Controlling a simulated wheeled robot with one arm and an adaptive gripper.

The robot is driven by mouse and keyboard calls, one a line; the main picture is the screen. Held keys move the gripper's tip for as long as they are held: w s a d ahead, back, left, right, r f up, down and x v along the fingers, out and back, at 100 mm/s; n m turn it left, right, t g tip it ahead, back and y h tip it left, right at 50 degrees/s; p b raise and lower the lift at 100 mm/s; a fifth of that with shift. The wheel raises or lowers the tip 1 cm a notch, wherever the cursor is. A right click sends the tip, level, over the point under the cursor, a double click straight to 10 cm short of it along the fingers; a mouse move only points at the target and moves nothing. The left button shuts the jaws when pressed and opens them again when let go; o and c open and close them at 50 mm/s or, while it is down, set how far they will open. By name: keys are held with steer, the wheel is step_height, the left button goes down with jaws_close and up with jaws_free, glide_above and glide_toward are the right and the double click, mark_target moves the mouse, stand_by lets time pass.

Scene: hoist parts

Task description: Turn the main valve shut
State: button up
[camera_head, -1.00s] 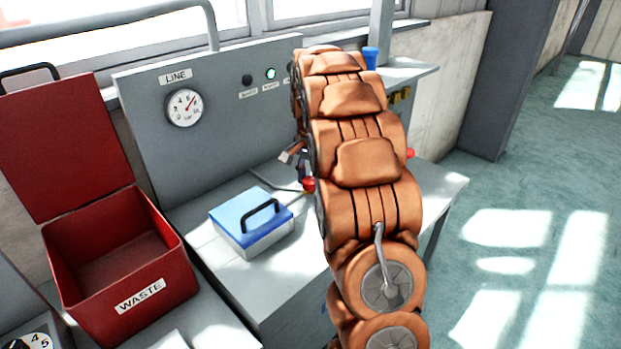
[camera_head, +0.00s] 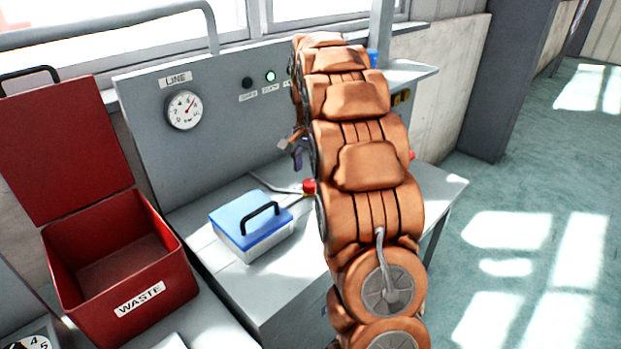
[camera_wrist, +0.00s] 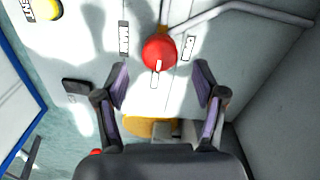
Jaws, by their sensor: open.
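The valve is most likely the red round knob (camera_wrist: 160,52) with a white bar mark, on the grey bench between two small labels in the wrist view. A grey pipe runs close by it. In the head view the red knob (camera_head: 309,187) shows partly beside my arm. My gripper (camera_wrist: 160,74) is open and empty, with one finger to each side of the knob's line in the wrist view and the knob just beyond the fingertips. In the head view my gripper (camera_head: 298,148) is mostly hidden behind my arm, above the bench.
A blue-lidded box (camera_head: 252,220) stands on the bench left of the knob. An open red WASTE bin (camera_head: 125,265) is further left. A LINE gauge (camera_head: 184,110) and a lit green lamp (camera_head: 270,76) are on the upright panel. A yellow button (camera_wrist: 45,9) shows in the wrist view.

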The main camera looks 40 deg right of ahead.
mark_target(311, 182)
step_height(311, 182, up, 8)
stand_by(0.5)
stand_by(1.4)
